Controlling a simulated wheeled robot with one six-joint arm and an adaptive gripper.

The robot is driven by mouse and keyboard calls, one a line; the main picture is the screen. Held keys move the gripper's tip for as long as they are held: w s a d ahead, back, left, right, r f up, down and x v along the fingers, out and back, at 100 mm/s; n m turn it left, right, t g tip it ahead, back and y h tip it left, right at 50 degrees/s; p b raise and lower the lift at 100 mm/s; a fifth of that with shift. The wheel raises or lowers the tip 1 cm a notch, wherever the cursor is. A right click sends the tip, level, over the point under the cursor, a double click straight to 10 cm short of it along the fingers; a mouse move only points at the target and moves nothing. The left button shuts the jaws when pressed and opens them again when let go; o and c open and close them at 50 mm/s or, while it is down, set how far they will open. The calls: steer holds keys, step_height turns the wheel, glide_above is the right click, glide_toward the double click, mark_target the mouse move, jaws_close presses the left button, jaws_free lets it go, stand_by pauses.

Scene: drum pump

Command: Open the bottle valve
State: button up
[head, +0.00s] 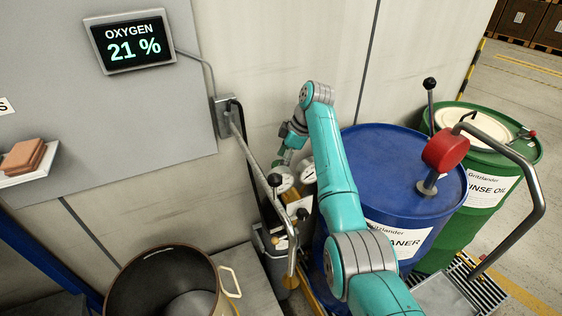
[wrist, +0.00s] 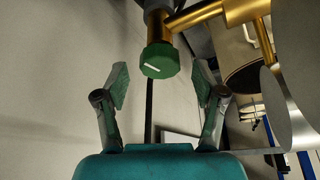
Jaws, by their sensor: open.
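The bottle valve shows in the wrist view as a green hand knob (wrist: 160,62) with a white mark on its face, on a brass valve body (wrist: 198,14). My gripper (wrist: 160,80) is open and empty. Its two fingers stand left and right of the knob's line, apart from it, with the knob just beyond the fingertips. In the head view my gripper (head: 286,152) is small and partly hidden by my wrist, over the gauges (head: 281,181) beside the wall. The bottle below is mostly hidden by my arm and the gauges.
A blue drum (head: 390,150) stands right of my arm, with a green drum (head: 510,150) behind it. An open brown pot (head: 165,258) stands lower left. A wall display (head: 132,40) reads oxygen 21 %.

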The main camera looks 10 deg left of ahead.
steer(key=shift+a+f, duration=0.15)
steer(key=shift+f, duration=0.4)
steer(key=c, duration=1.2)
steer(key=shift+o, duration=0.2)
steer(key=shift+s+m+t, duration=0.1)
steer(key=shift+m+t, duration=0.2)
steer(key=shift+m, duration=0.5)
steer(key=o, duration=1.2)
steer(key=shift+c, duration=0.2)
steer(key=shift+r, duration=0.15)
steer(key=v, duration=1.1)
steer(key=shift+r, duration=0.35)
